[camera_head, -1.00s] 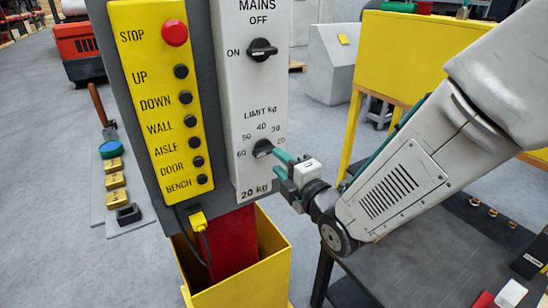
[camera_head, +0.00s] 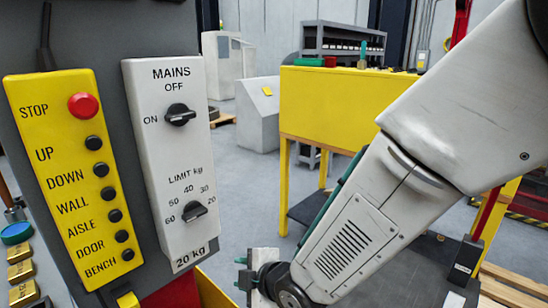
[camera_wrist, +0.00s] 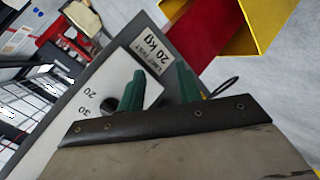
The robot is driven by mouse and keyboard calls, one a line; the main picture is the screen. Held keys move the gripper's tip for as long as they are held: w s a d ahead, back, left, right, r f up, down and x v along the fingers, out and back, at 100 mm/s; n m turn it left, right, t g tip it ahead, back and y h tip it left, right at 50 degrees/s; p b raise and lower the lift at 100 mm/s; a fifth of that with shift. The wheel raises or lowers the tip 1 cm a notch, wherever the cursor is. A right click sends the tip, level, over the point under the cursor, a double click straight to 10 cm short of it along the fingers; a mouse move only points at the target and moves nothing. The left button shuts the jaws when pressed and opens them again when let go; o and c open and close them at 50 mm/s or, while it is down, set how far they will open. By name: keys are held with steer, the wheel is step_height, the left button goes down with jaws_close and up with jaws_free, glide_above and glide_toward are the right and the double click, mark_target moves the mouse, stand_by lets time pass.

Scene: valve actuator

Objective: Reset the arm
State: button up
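My arm reaches in from the right in the head view. My gripper (camera_head: 241,272) is below and right of the white control panel (camera_head: 150,135), apart from the limit knob (camera_head: 194,211). In the wrist view my gripper's two green fingers (camera_wrist: 160,88) stand apart with nothing held between them. The black limit knob, partly hidden by the left finger, also shows there (camera_wrist: 108,105). The panel carries a "20 kg" label (camera_head: 190,258) at its bottom. The black mains knob (camera_head: 180,115) is above, near the ON and OFF marks.
The yellow button box (camera_head: 70,150) with a red stop button (camera_head: 83,106) is left of the white panel. A yellow-sided bench (camera_head: 345,105) stands behind my arm. A red plate (camera_wrist: 200,35) and yellow bin (camera_wrist: 255,28) lie close to my gripper. Grey floor is open behind.

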steer(key=s+d+r+m+g+h, duration=0.2)
steer(key=s+d+m+g+h, duration=0.15)
steer(key=d+m, duration=0.45)
steer(key=s+d+r+m+g+h, duration=0.1)
steer(key=s+d+m+g+h, duration=0.2)
steer(key=d, duration=0.8)
steer(key=s+d+r+m+h, duration=0.2)
steer(key=s+d+r+m, duration=0.8)
steer(key=d, duration=0.6)
step_height(320, 180, up, 3)
steer(key=s, duration=0.3)
steer(key=shift+f+m, duration=0.2)
steer(key=shift+m, duration=0.2)
steer(key=shift+d, duration=0.1)
